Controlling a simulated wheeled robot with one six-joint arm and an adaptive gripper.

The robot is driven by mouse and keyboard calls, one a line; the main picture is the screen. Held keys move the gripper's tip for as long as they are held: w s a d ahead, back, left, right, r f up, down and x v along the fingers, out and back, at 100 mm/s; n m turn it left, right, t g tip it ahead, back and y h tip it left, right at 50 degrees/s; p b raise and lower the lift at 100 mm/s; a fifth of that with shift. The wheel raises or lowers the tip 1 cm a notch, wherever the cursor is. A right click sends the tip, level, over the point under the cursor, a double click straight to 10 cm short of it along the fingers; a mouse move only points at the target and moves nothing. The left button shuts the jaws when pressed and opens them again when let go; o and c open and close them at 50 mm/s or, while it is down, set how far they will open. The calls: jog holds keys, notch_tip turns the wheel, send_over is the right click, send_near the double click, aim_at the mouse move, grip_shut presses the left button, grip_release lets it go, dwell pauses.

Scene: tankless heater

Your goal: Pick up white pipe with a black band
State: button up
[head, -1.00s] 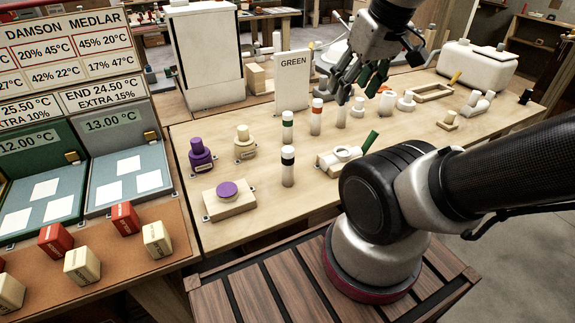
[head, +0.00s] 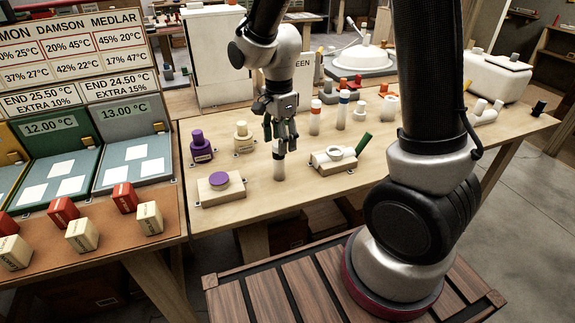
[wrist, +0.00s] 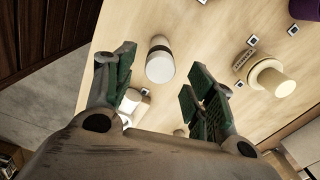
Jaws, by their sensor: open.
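The white pipe with a black band (head: 279,167) stands upright on the workbench. Its upper part is partly hidden by my gripper (head: 284,148) in the head view. In the wrist view the pipe (wrist: 160,66) shows its white end and a dark band, lying ahead of the gap between the green-padded fingers of my gripper (wrist: 162,84). The fingers are spread apart and hold nothing. Whether a finger touches the pipe cannot be told.
A white valve with a green handle (head: 334,158) is close right. Pipes with orange (head: 315,117) and blue (head: 343,109) bands stand behind.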

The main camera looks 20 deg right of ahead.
aim_at(279, 164)
jog(key=f, duration=0.8)
jog(key=shift+s+a+f, duration=0.15)
jog(key=shift+a+f, duration=0.05)
jog(key=shift+a, duration=0.1)
